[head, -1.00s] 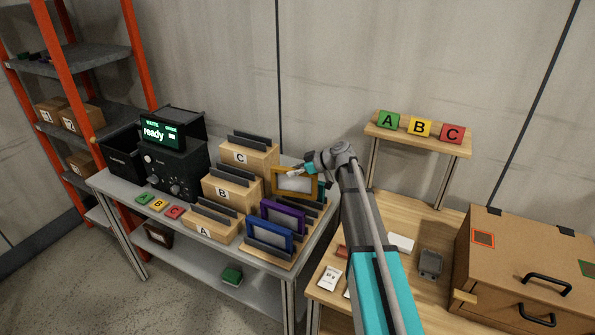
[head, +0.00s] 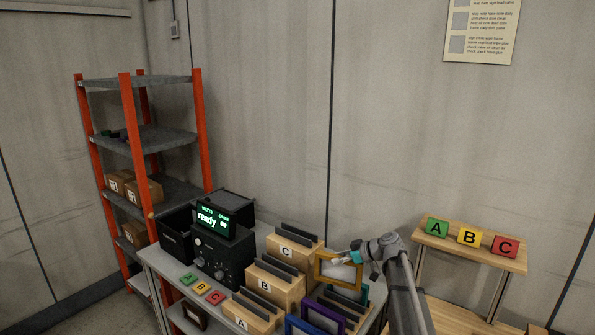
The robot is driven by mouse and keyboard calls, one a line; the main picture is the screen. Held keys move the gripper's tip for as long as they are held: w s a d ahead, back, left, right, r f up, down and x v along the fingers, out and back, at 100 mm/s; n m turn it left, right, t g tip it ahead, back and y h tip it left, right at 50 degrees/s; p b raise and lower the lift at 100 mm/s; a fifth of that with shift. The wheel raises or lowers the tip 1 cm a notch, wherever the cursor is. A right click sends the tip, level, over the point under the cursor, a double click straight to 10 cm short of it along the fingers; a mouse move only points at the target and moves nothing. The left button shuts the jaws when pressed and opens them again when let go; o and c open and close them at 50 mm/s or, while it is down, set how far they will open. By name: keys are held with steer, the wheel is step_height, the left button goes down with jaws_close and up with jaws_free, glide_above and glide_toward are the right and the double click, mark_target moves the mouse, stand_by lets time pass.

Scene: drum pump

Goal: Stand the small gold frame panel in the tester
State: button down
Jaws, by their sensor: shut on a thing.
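Wooden slotted blocks A (head: 241,323), B (head: 265,285) and C (head: 287,252) stand between tester and panel. Purple (head: 322,317) and teal frames (head: 352,294) are beside the panel. Small A, B, C tiles (head: 202,288) lie before the tester. An orange shelf (head: 147,185) stands behind.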

mark_target(337, 280)
steer(key=shift+r+p, duration=0.5)
steer(key=shift+r, duration=0.2)
step_height(337, 280, down, 7)
steer(key=b, duration=0.7)
steer(key=shift+f, duration=0.1)
